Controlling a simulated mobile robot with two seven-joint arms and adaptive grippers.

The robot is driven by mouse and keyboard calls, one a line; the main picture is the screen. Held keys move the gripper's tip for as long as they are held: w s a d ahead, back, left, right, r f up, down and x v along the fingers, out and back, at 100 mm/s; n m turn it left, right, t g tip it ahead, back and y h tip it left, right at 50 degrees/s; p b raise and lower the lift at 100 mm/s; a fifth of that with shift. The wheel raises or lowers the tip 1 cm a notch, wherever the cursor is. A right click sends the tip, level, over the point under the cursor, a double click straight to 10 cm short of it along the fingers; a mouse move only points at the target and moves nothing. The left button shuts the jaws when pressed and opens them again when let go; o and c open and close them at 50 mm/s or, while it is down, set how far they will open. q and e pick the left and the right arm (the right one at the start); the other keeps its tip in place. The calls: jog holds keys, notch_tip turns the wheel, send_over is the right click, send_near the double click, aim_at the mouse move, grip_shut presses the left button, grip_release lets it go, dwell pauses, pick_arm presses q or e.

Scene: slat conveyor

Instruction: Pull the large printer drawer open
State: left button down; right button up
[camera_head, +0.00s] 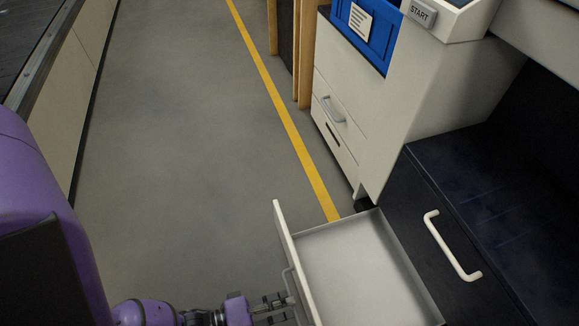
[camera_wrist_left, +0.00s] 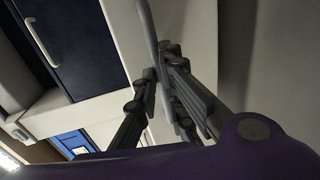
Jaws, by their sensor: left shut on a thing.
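The large drawer (camera_head: 365,258) stands pulled out, and its pale, empty inside shows in the head view. Its front panel (camera_head: 290,245) faces left, with a thin bar handle (camera_head: 289,280) on its outer side. My left gripper (camera_head: 286,303) reaches in from the lower left and is shut on this handle. In the left wrist view, the fingers (camera_wrist_left: 160,70) close around the pale handle bar (camera_wrist_left: 148,30). The drawer's lower end is cut off by the picture edge. My right gripper is in neither view.
A dark cabinet front with a white handle (camera_head: 450,246) stands right of the drawer. A white cabinet with small drawers (camera_head: 340,120) and a blue bin (camera_head: 366,38) stands beyond. Grey floor (camera_head: 180,130) with a yellow line (camera_head: 285,110) is clear on the left.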

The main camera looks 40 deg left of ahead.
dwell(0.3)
pick_arm(q)
jog(key=c, duration=1.8)
grip_release()
jog(key=shift+c, duration=0.2)
jog(key=v, duration=1.2)
